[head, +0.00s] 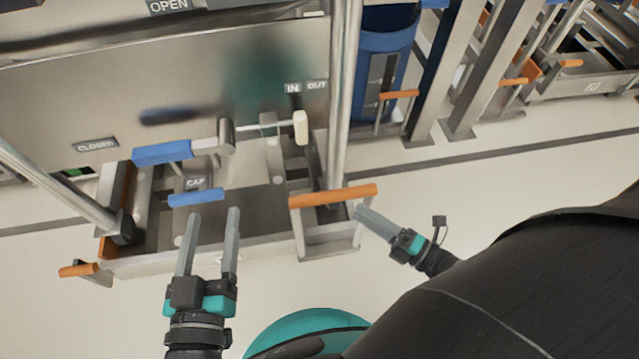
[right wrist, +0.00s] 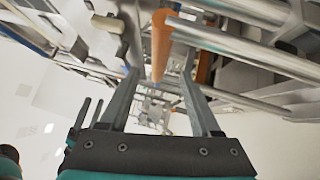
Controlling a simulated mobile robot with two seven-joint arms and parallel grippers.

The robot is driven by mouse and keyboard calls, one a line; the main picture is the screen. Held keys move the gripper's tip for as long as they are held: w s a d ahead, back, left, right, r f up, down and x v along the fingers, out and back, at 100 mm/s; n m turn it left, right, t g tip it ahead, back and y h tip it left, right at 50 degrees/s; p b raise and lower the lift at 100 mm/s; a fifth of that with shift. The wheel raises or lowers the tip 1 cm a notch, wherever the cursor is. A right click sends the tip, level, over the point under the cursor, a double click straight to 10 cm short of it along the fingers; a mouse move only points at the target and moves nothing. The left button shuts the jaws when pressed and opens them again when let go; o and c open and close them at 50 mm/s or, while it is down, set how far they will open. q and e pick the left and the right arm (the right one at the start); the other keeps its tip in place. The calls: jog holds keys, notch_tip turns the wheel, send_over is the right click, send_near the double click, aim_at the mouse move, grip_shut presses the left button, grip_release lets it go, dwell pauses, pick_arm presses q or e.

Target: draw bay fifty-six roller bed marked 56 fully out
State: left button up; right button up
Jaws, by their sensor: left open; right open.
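No marking 56 is readable in either view, so I cannot tell which bed is bay fifty-six. An orange bar handle (head: 333,196) tops a low grey metal frame (head: 330,243) at centre. My right gripper (head: 358,208) is open at this handle's right end. In the right wrist view an orange bar (right wrist: 161,45) shows beyond and between the open fingers (right wrist: 162,80); contact cannot be told. My left gripper (head: 213,212) is open and empty, its fingertips just in front of a blue handle (head: 196,197) near a plate reading CAP.
A large steel panel (head: 90,85) has CLOSED, IN and OUT plates and a blue lever (head: 162,152). A steel post (head: 344,90) rises behind the orange handle. A blue bin (head: 385,55) and more orange handles (head: 399,95) stand behind. Pale floor (head: 500,185) is open at right.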

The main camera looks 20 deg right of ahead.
jog(key=x, duration=1.1)
jog(key=shift+w+a, duration=0.15)
jog(key=shift+w, duration=0.1)
jog(key=shift+r, duration=0.1)
jog(key=shift+c, duration=0.2)
grip_shut()
dwell(0.5)
